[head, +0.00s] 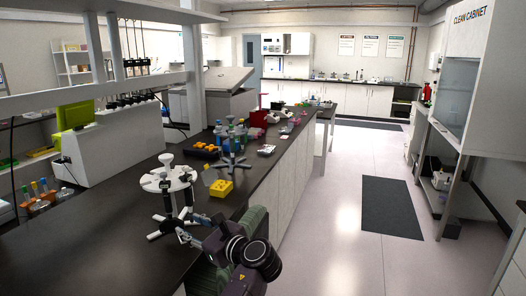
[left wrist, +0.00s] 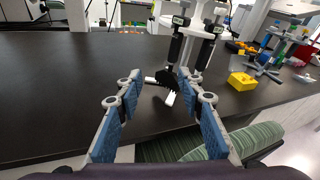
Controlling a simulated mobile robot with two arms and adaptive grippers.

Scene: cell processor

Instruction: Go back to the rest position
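My left gripper (head: 188,226) is at the front edge of the black bench, low beside the white round pipette stand (head: 168,181). In the left wrist view its two blue-padded fingers (left wrist: 158,84) are spread apart with nothing held between them. The stand's foot and dark hanging pipettes (left wrist: 176,50) show just beyond the fingertips; whether a finger touches them I cannot tell. My right gripper is in neither view.
A yellow rack (head: 221,188) and a blue-grey tube stand (head: 232,163) are on the bench (head: 95,240) past the pipette stand. The wide bench top to the left is bare. The floor (head: 330,230) to the right is open, with a dark mat (head: 390,207).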

